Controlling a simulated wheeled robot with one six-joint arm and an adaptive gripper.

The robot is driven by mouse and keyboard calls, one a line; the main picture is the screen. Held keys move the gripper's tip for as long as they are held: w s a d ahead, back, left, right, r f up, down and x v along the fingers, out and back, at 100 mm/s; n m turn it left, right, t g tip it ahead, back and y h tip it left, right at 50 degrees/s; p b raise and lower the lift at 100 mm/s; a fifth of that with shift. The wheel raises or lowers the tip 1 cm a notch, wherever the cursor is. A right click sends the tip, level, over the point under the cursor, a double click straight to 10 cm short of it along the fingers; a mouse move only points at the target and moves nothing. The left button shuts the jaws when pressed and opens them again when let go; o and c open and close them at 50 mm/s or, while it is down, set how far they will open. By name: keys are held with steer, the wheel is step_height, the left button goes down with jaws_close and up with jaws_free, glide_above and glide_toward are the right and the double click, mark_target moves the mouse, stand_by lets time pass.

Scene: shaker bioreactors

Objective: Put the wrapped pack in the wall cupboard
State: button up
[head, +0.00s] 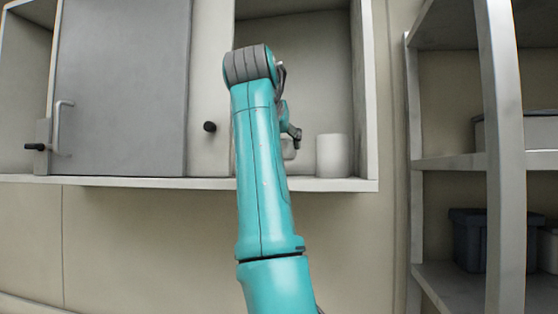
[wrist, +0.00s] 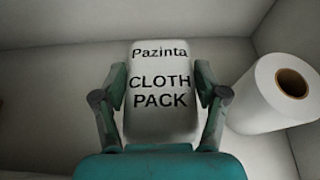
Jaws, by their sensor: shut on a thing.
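The wrapped pack (wrist: 160,85) is white with the printed words "Pazinta CLOTH PACK", seen in the wrist view. My gripper (wrist: 160,95) is shut on it, with one finger on each side. In the head view the wall cupboard (head: 369,100) has an open right compartment, and my arm reaches up into it. My gripper (head: 292,135) is mostly hidden behind my arm there, and only a small pale part of what may be the pack shows beside it. Whether the pack touches the cupboard floor I cannot tell.
A white paper roll (wrist: 285,90) stands in the same compartment, right of the pack; it also shows in the head view (head: 332,155). A grey sliding door (head: 122,90) with a handle covers the cupboard's left part. A metal shelf rack (head: 505,160) stands at right.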

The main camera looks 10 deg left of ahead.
steer(key=shift+f, duration=2)
steer(key=shift+f, duration=0.15)
steer(key=o, duration=1.3)
steer(key=shift+r, duration=0.25)
